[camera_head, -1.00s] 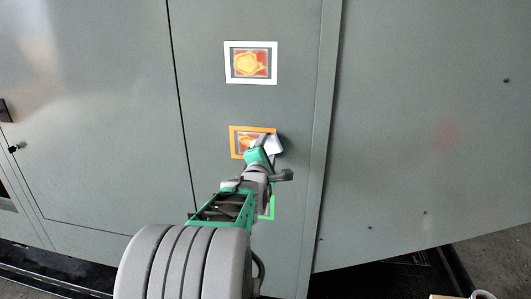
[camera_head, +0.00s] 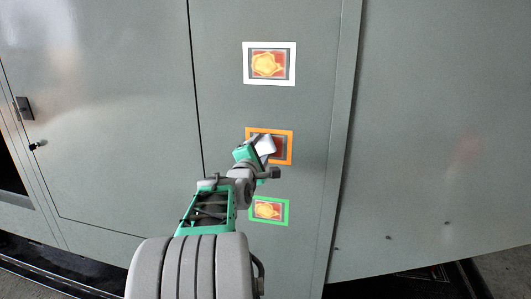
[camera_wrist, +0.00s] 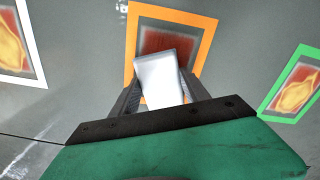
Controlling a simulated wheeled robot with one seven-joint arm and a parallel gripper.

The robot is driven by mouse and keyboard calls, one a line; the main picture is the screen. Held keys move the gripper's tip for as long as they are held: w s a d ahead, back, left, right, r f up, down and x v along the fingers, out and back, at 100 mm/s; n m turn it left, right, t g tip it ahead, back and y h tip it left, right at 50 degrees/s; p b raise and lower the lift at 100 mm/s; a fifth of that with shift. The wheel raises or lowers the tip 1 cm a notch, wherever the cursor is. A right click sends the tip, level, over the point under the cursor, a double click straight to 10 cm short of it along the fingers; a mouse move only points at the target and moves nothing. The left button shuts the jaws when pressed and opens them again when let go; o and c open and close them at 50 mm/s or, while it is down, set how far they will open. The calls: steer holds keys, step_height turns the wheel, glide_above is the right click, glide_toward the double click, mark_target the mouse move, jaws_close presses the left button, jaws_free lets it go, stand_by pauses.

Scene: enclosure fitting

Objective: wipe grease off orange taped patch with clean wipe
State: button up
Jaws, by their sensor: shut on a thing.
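The orange taped patch (camera_head: 291,148) is the middle of three framed patches on the grey enclosure panel. It also shows at the top of the wrist view (camera_wrist: 209,40), with a dark red area visible inside the tape. My gripper (camera_head: 262,143) is at the left part of this patch, shut on a white wipe (camera_wrist: 158,78). The wipe (camera_head: 266,146) covers the lower middle of the patch in the wrist view. No yellow smear shows in the visible part of the orange patch; the part behind the wipe is hidden. I cannot tell whether the wipe touches the panel.
A white taped patch (camera_head: 269,85) with a yellow smear is above. A green taped patch (camera_head: 286,212) with a yellow smear is below. A vertical panel edge (camera_head: 340,150) runs to the right. A door with a dark latch (camera_head: 24,109) is at the left.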

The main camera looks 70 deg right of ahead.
steer(key=w, duration=0.3)
steer(key=shift+a+f+b, duration=0.1)
steer(key=shift+a+b, duration=0.15)
steer(key=shift+b, duration=0.05)
steer(key=shift+a, duration=0.1)
steer(key=shift+s+a+b, duration=0.2)
steer(key=shift+a+b, duration=0.1)
steer(key=shift+a, duration=0.65)
steer(key=shift+s+a+b, duration=0.15)
steer(key=shift+a+b, duration=0.15)
steer(key=shift+a, duration=0.65)
steer(key=shift+s+a+b, duration=0.2)
steer(key=shift+a+b, duration=0.1)
steer(key=shift+a, duration=0.65)
steer(key=shift+s+a+b, duration=0.15)
steer(key=shift+a+b, duration=0.05)
steer(key=shift+a, duration=0.55)
steer(key=shift+s+a+b, duration=0.1)
steer(key=shift+a+b, duration=0.1)
steer(key=shift+a, duration=0.5)
